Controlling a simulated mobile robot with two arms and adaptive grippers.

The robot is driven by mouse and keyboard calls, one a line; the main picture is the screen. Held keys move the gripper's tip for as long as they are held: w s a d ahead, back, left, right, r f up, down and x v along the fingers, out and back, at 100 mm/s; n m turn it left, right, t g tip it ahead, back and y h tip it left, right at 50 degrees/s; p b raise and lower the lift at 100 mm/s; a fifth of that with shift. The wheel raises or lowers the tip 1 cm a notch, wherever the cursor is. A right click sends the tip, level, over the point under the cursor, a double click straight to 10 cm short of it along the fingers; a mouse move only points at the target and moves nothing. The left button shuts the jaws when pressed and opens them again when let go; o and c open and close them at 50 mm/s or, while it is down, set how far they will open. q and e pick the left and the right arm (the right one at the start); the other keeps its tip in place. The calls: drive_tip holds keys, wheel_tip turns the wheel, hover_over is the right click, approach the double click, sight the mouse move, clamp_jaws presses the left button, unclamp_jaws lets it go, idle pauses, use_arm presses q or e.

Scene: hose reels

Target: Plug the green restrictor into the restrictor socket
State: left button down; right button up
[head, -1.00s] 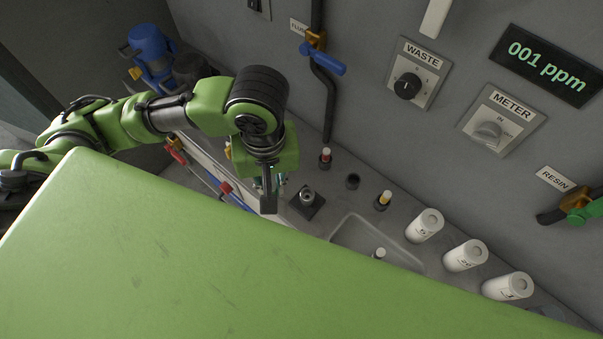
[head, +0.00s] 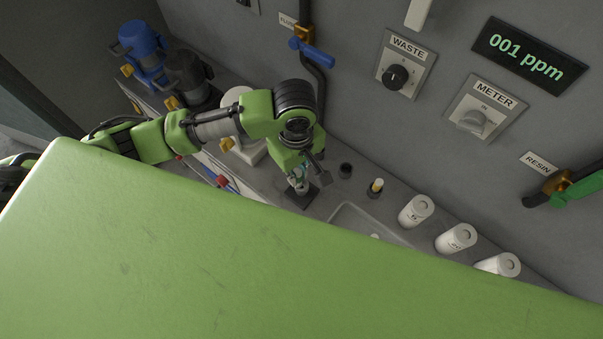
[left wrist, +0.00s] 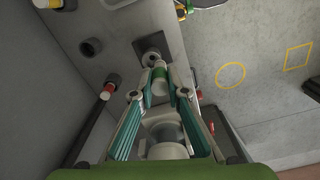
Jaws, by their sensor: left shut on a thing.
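My left gripper (head: 298,174) is shut on the green restrictor, a small pale cylinder with a green band (left wrist: 159,78), between its teal fingers in the left wrist view. The restrictor socket, a metal ring on a dark square plate (head: 307,201), is on the counter just under the gripper in the head view. In the left wrist view the socket (left wrist: 151,56) lies just beyond the restrictor's far end. I cannot tell whether they touch. My right gripper is not in view.
A dark round holder (head: 345,170) and a yellow-and-white capped piece (head: 375,187) stand right of the socket. A sink basin (head: 345,212) and white canisters (head: 416,211) are further right. The wall with the WASTE knob (head: 396,77) rises behind.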

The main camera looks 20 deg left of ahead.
sight(301, 177)
use_arm(q)
drive_tip(key=f, duration=0.1)
drive_tip(key=w+f+p, duration=0.1)
drive_tip(key=f, duration=0.1)
drive_tip(key=w+f, duration=0.1)
drive_tip(key=f, duration=0.1)
drive_tip(key=shift+d, duration=0.15)
drive_tip(key=shift+f, duration=0.2)
drive_tip(key=c, duration=2)
unclamp_jaws()
drive_tip(key=shift+f, duration=0.1)
wheel_tip(301, 177, up, 12)
drive_tip(key=shift+s+r+b, duration=0.1)
drive_tip(key=shift+r+b, duration=0.05)
drive_tip(key=shift+b, duration=0.55)
